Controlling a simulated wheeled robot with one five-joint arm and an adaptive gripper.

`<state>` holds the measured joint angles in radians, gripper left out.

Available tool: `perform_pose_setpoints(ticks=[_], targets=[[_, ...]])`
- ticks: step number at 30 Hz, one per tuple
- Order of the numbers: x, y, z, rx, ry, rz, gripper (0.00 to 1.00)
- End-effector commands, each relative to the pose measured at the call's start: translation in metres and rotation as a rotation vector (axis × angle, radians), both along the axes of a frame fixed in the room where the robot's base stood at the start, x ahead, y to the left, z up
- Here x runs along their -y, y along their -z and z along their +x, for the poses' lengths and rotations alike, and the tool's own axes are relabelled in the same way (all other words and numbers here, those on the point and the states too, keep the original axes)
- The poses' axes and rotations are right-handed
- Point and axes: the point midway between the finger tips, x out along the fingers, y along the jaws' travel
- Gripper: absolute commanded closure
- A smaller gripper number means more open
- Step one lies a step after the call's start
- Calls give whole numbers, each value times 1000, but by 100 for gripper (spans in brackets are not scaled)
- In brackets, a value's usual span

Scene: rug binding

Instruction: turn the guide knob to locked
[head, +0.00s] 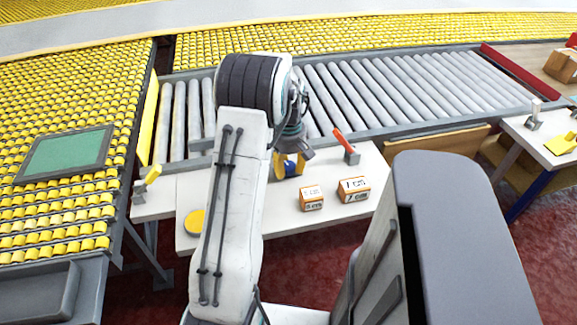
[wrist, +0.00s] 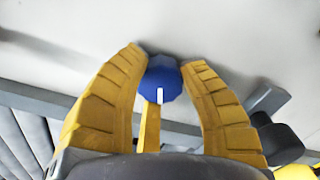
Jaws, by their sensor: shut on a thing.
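The guide knob (wrist: 163,80) is blue and faceted, with a white line on its face pointing down in the wrist view. It sits between the two yellow fingers of my gripper (wrist: 165,60), which are shut on it. A narrow yellow strip (wrist: 150,130) lies just below the knob in that view. In the head view my gripper (head: 287,166) is low over the white table (head: 245,200), with a little blue between its fingers. My arm hides part of this area. No locked marking can be read.
Two orange-and-white blocks, marked 5 cm (head: 312,198) and 7 cm (head: 353,189), stand right of my gripper. A red lever (head: 345,145) rises behind them. A yellow disc (head: 195,221) lies at the table's left. A grey roller conveyor (head: 400,90) runs behind.

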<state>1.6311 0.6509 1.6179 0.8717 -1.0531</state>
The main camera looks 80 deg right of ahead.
Motion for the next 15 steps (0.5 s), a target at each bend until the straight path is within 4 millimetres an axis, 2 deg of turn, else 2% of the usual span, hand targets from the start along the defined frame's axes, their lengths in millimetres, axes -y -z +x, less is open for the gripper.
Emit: perform_pose_setpoints(ticks=[6, 15], targets=[[-2, 3, 0, 0, -114, 8, 95], [-2, 3, 0, 1, -186, 9, 95]])
